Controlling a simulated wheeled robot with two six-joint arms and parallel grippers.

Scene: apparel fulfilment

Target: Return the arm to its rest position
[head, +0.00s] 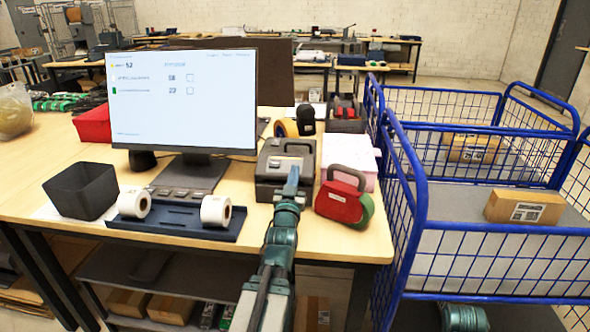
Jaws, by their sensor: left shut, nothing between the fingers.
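My left arm comes up from the bottom middle of the head view. Its gripper (291,181) is shut and empty. It points away from me over the front of the table, with its tip in front of the dark toolbox (272,160) in the picture. I cannot tell whether it touches the box. A red and green tape dispenser (340,199) stands just right of the gripper. My right gripper is not in view; only a teal part of mine shows at the bottom right.
A monitor (185,100), a black bin (82,190) and a blue tray (172,222) with two white rolls stand on the wooden table (330,240). A blue wire cart (410,200) with cardboard boxes (524,207) stands close on the right. A shelf (165,275) is below the table.

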